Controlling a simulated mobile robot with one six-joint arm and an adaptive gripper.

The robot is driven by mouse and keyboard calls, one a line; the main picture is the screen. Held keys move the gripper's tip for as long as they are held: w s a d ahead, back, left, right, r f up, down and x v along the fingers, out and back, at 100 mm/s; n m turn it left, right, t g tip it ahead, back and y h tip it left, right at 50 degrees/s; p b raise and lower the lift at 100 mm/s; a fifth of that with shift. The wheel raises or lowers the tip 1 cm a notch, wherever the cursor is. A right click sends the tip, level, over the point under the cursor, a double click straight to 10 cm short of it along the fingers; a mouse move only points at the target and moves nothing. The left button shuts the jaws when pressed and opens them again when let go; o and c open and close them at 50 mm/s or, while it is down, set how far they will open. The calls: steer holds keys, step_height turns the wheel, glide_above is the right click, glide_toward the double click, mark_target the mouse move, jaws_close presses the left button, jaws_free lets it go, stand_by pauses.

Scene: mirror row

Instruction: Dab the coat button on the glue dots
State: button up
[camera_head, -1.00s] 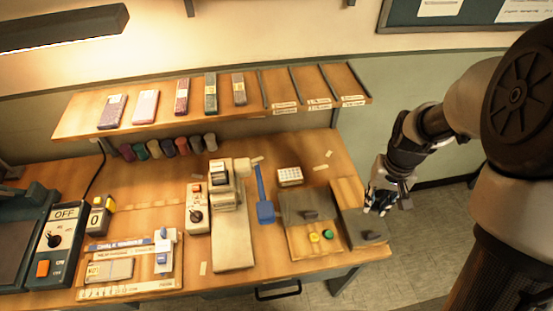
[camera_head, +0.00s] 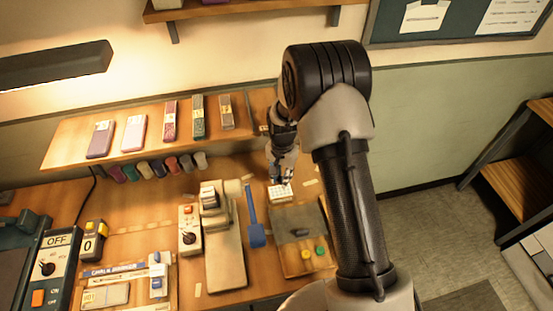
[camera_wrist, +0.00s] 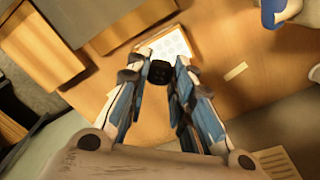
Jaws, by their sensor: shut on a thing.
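My gripper (camera_head: 284,178) is just above or at the white card of glue dots (camera_head: 281,194), on the worktop. In the wrist view my gripper (camera_wrist: 160,78) is shut on a small dark piece, seemingly the coat button (camera_wrist: 160,72). The card (camera_wrist: 173,44) lies just beyond the fingertips there, with rows of pale dots, and the button overlaps its near edge. I cannot tell whether the button touches the card. The button is too small to make out in the head view.
A wooden board (camera_head: 291,268) with a yellow button (camera_head: 307,253) and a green button (camera_head: 320,252) lies in front of the card. A blue flat-bladed tool (camera_head: 256,232) is left of it. The shelf (camera_head: 75,152) is behind. A loose label strip (camera_wrist: 236,71) lies right of the card.

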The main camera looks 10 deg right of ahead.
mark_target(281, 191)
steer(key=shift+w+f, duration=0.1)
steer(key=shift+w, duration=0.2)
steer(key=shift+f+b, duration=0.3)
steer(key=shift+f, duration=0.15)
steer(key=shift+w+f+b, duration=0.2)
steer(key=shift+f+b, duration=0.05)
steer(key=shift+f, duration=0.3)
steer(key=shift+w+f+b, duration=0.2)
steer(key=shift+f+b, duration=0.05)
steer(key=shift+f, duration=0.3)
steer(key=shift+s+f, duration=0.15)
steer(key=shift+f, duration=0.15)
step_height(281, 191, down, 2)
steer(key=shift+f+b, duration=0.2)
steer(key=shift+b, duration=0.7)
steer(key=shift+s+f+b, duration=0.1)
steer(key=shift+f+b, duration=0.4)
steer(key=shift+f, duration=0.15)
steer(key=shift+r, duration=0.1)
